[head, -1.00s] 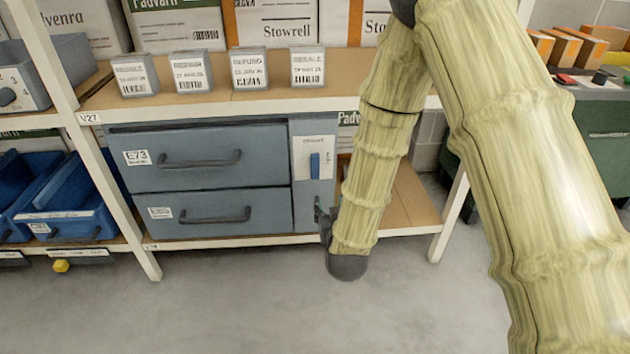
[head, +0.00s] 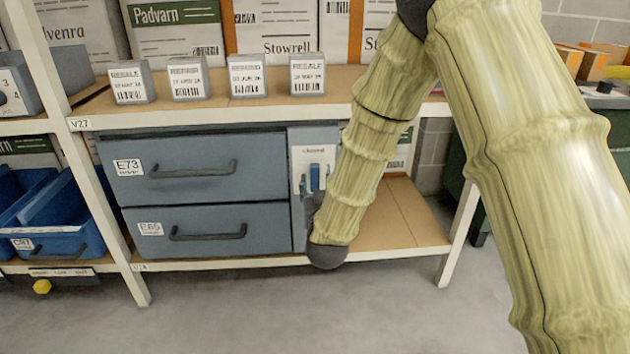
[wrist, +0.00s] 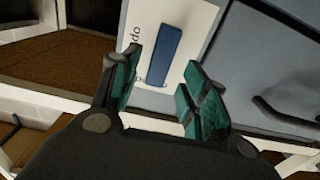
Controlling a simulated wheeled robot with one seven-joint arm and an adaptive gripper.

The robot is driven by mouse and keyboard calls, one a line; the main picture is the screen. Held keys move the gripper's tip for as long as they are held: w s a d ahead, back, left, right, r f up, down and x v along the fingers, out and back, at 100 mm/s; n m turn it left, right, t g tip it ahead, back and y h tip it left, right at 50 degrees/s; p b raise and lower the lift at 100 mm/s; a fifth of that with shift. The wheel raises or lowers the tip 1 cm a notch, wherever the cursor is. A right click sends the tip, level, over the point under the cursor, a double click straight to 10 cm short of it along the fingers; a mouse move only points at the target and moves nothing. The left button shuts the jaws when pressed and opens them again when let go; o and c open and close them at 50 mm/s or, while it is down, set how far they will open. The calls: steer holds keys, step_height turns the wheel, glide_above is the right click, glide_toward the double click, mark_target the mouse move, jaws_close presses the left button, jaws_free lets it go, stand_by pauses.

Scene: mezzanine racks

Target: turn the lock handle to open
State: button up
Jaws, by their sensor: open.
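The lock handle (head: 315,177) is a blue bar, upright on a white plate (head: 313,157) at the right of the grey drawer unit. In the wrist view the blue handle (wrist: 163,55) shows at an angle on the white plate. My gripper (head: 312,188) is open in front of the plate. Its two teal-padded fingers (wrist: 161,80) stand either side of the handle's near end in the wrist view, with a gap to each side. I cannot tell whether they reach around it in depth. Small print above the handle is too blurred to read surely.
Two grey drawers, E73 (head: 200,167) and E65 (head: 205,230), with dark pull bars sit left of the plate. White rack posts stand either side. Small tagged blocks line the shelf above. The lower shelf (head: 400,215) to the right is bare.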

mark_target(315, 178)
steer(key=shift+w+b, duration=0.75)
steer(key=shift+w, duration=2)
jaws_close()
